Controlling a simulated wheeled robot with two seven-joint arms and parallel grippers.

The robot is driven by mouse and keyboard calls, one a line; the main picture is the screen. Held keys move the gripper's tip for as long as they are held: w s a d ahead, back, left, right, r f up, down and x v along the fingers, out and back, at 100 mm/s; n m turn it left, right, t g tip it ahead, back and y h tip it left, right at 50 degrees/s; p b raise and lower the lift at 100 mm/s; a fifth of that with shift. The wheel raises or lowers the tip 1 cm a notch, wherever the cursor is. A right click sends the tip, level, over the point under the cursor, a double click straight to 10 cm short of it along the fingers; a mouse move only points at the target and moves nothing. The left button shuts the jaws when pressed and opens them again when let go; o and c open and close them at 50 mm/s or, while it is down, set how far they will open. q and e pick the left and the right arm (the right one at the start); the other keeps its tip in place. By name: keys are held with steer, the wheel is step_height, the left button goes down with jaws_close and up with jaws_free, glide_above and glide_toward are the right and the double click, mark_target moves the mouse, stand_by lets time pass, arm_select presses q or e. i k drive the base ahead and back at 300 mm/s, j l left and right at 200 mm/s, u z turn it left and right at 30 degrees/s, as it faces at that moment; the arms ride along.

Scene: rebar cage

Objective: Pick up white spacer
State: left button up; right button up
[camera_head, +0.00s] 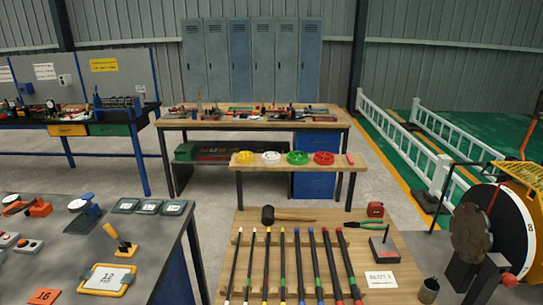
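The white spacer (271,157) is a small round, wheel-like piece lying on a narrow raised wooden shelf (345,166) behind the near workbench. A yellow spacer (245,156) lies to its left. A green spacer (297,158) and a red spacer (323,158) lie to its right. The white spacer is uncovered, with small gaps to its neighbours. Neither of my grippers shows in the head view.
The wooden workbench (400,245) in front holds several dark bars with coloured ends, a mallet (288,215), pliers (365,225), a red tape measure (375,209) and a slot card (381,279). A grey table (45,232) stands left. A large round machine (500,232) stands right.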

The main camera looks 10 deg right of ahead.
mark_target(269, 158)
steer(key=i+l+u, duration=0.2)
steer(key=u, duration=0.2)
steer(key=i+l+u, duration=0.1)
steer(key=l+u, duration=0.3)
